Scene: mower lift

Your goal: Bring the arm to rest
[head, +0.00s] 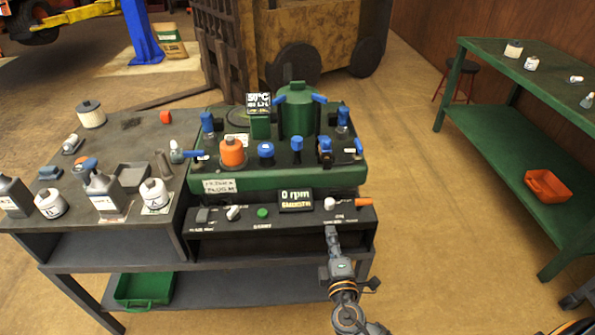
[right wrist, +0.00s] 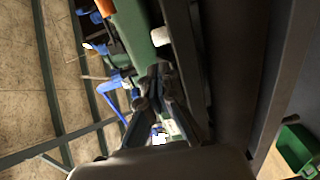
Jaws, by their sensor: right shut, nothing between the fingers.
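My right gripper (head: 331,234) is shut and empty. It reaches up from the bottom of the head view, its fingertips close to the front control panel (head: 217,226), below the white knob (head: 329,204) with the orange handle (head: 363,202). I cannot tell whether the tips touch the panel. In the right wrist view the shut dark fingers (right wrist: 158,74) show beside the machine, with a white knob (right wrist: 160,36) just past them. My left gripper is not in view.
The green machine (head: 298,178) with blue knobs and a "0 rpm" display (head: 296,199) stands on the dark bench. Bottles and jars crowd the bench (head: 125,150) at left. A green table (head: 515,115) stands at right. Open floor (head: 440,230) lies between.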

